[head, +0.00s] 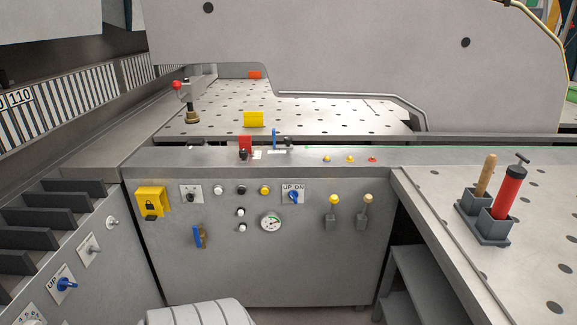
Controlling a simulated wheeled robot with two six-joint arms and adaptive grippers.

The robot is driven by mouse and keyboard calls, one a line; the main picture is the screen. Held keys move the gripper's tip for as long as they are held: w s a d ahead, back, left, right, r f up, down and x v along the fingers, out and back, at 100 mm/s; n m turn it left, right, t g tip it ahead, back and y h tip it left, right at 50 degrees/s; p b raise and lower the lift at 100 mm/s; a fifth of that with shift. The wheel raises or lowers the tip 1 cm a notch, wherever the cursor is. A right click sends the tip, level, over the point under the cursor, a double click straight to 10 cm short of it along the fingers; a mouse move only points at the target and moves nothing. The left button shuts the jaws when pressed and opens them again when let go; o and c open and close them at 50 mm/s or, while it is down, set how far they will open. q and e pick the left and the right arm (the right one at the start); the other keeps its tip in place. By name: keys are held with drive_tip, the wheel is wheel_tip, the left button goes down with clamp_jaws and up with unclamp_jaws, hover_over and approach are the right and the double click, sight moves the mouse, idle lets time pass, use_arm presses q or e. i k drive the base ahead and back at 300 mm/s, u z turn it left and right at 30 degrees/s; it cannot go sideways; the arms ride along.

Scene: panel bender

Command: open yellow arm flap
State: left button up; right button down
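A small yellow plate (253,119) stands at the near edge of the perforated table, behind the console's top. I cannot tell for sure which of these two is the yellow arm flap, or whether either is open. Neither of my grippers is in view.
The grey console (300,260) carries knobs, a gauge (270,223) and two yellow-topped levers. A red piece (245,144) is on its top. A holder (483,224) with a red pump-like tool stands at right. A large grey machine body (350,45) spans the back.

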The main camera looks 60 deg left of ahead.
sight(150, 207)
drive_tip(key=u, duration=3.05)
drive_tip(key=i, duration=1)
drive_tip(key=z, duration=0.4)
